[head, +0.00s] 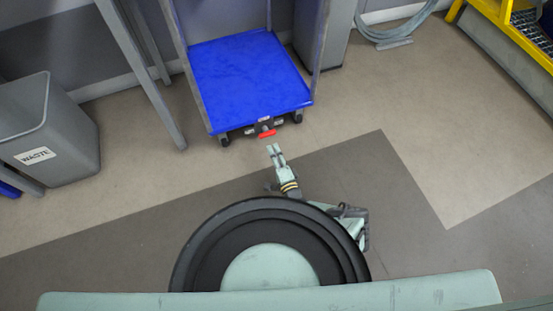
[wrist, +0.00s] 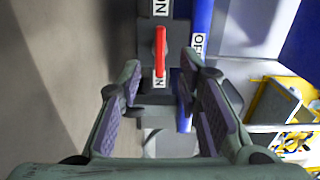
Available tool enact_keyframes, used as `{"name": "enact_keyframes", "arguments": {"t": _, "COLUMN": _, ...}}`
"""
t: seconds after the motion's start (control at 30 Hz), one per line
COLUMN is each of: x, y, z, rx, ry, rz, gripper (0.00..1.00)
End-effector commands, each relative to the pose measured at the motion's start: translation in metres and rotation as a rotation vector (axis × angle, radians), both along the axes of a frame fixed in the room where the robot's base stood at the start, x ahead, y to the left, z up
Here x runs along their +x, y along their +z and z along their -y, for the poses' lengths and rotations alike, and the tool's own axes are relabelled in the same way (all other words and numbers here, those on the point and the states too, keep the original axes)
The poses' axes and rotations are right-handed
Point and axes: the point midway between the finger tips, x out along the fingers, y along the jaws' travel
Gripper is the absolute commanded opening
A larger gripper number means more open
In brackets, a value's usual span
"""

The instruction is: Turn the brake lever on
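The brake lever is a small red handle (head: 267,134) at the near edge of the blue cart (head: 250,85). In the wrist view the red lever (wrist: 160,50) lies lengthwise, up and down the picture, on a dark plate. White labels sit around it: "ON" labels (wrist: 160,8) above and below, and an "OFF" label (wrist: 198,43) to its right. My gripper (head: 273,149) is just in front of the lever in the head view. In the wrist view my gripper (wrist: 161,72) is open, its fingers on either side of the lever's lower end and apart from it.
The cart's wheels (head: 224,140) stand on the floor. A grey waste bin (head: 50,130) is at the left, with a grey table leg (head: 140,75) nearer the cart. Yellow steps (head: 515,40) stand at the far right. The floor (head: 400,90) right of the cart is clear.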

Motion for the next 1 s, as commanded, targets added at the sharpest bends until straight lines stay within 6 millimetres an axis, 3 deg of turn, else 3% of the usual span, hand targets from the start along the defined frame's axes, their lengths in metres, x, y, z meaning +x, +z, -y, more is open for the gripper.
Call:
{"name": "enact_keyframes", "arguments": {"t": 0.3, "x": -0.024, "y": 0.0, "z": 0.008, "rx": 0.0, "ry": 0.0, "rz": -0.001, "gripper": 0.32}}
{"name": "enact_keyframes", "arguments": {"t": 1.0, "x": -0.024, "y": 0.0, "z": 0.008, "rx": -0.001, "ry": 0.0, "rz": -0.001, "gripper": 0.32}}
